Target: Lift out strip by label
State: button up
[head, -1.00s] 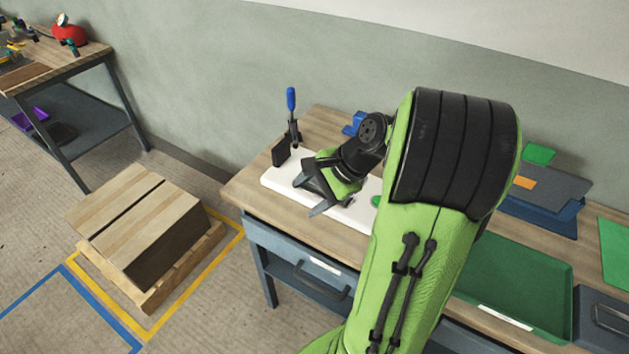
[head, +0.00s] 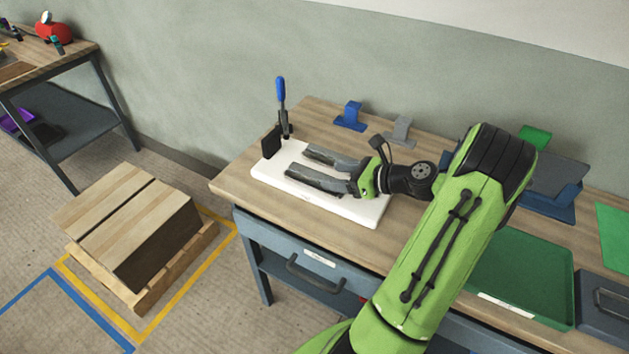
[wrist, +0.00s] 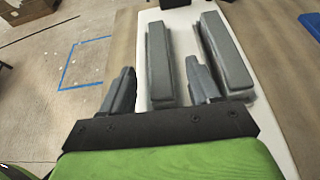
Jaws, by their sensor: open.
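Two long grey bars lie side by side on a white board (head: 372,212) on the workbench: a front bar (head: 312,180) and a back bar (head: 328,155). In the wrist view the front bar (wrist: 160,62) is at left and the back bar (wrist: 222,50) at right. I see no readable label on either and cannot tell which is the strip. My gripper (wrist: 160,72) is open and empty at their near ends. The front bar shows between its fingers; the back bar is beyond and right of the right finger. Contact is unclear.
A blue-handled clamp (head: 282,105) stands at the board's left end. A blue holder (head: 350,116) and a grey holder (head: 400,130) are behind. A green tray (head: 525,278) is on the right. A wooden box (head: 135,235) sits on the floor at left.

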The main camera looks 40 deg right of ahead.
aim_at(316, 174)
jog(key=b+x, duration=0.1)
jog(key=x, duration=0.4)
jog(key=shift+s+a, duration=0.1)
jog(key=shift+s, duration=0.1)
jog(key=shift+c, duration=0.3)
jog(key=shift+r, duration=0.15)
jog(key=c, duration=1)
